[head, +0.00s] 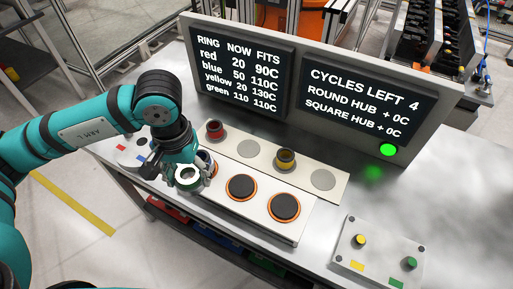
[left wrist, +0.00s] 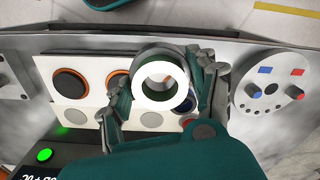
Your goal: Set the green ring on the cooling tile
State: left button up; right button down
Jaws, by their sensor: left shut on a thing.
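My left gripper (head: 189,172) is shut on a ring with a bright pale top and a dark green inner wall, taken as the green ring (head: 188,184). In the left wrist view the ring (left wrist: 141,96) sits between the fingers of the gripper (left wrist: 164,88). The ring is near the left end of the heater plate (head: 255,223); its exact height is unclear. The screen (head: 240,75) reads green 110, fits 110C. A pale plate with grey discs (head: 322,180) lies behind the heaters; no label shows which surface is the cooling tile. My right gripper is not in view.
A red ring (head: 214,129) and a yellow ring (head: 286,159) stand on the pale plate. Two orange-rimmed heater discs (head: 284,206) are bare. A blue part (head: 205,158) is partly hidden beside my gripper. A panel with pegs (head: 380,253) stands right. Upright screens bound the back.

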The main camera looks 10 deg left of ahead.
aim_at(248, 149)
jog(key=i+j+z, duration=0.15)
jog(key=j+z, duration=0.75)
jog(key=z, duration=0.25)
jog(key=i+j, duration=0.05)
